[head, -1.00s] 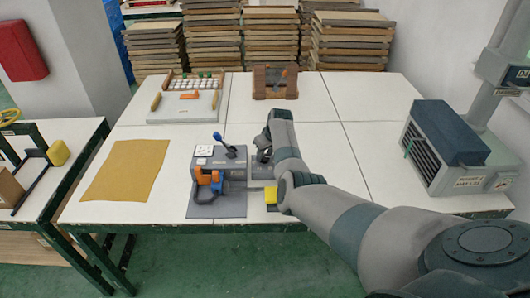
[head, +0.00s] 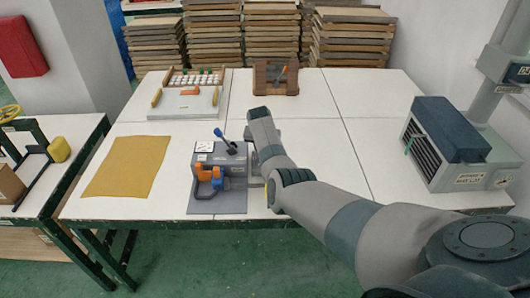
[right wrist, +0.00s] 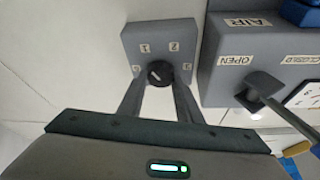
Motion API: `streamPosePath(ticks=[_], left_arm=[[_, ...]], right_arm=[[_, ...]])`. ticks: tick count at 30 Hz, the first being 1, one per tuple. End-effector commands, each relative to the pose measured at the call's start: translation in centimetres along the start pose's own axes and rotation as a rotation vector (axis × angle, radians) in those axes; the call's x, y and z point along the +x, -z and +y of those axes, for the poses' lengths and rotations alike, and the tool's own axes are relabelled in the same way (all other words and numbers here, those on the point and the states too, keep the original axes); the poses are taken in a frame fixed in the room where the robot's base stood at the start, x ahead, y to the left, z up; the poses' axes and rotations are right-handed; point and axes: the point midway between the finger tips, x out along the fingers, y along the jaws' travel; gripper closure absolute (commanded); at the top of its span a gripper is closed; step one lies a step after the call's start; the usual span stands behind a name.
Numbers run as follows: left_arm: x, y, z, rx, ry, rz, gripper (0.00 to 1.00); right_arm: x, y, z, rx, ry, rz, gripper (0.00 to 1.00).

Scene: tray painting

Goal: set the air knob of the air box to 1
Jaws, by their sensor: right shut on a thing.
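The air box (head: 232,160) is a grey box with a blue-tipped lever, on the table near the middle front. In the right wrist view its AIR label (right wrist: 248,22) shows. Beside it is a grey plate (right wrist: 160,32) with number marks, including 1 and 2, around a round black knob (right wrist: 158,73) with a white pointer line. The line slants; I cannot tell surely which mark it points to. My right gripper (right wrist: 159,82) is shut on the knob, one finger on each side. In the head view my arm hides the knob. My left gripper is not in view.
A black lever (right wrist: 264,86) by the OPEN label is close to my right gripper. A yellow sheet (head: 126,166) lies left. A dark-topped heater-like box (head: 450,130) stands right.

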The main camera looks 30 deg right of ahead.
Motion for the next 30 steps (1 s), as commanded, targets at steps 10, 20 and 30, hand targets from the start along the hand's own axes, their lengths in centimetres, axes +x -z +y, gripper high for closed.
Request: streamPosePath(ticks=[10, 20, 30], left_arm=[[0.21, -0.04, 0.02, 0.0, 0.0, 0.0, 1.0], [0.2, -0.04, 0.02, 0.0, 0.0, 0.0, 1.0], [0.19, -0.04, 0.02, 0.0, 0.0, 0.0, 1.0]], right_arm=[[-0.04, 0.06, 0.01, 0.035, -0.014, 0.001, 0.91], [-0.04, 0.05, 0.0, 0.034, -0.014, 0.0, 0.5], [-0.12, 0.04, -0.02, 0.034, -0.013, 0.0, 0.5]])
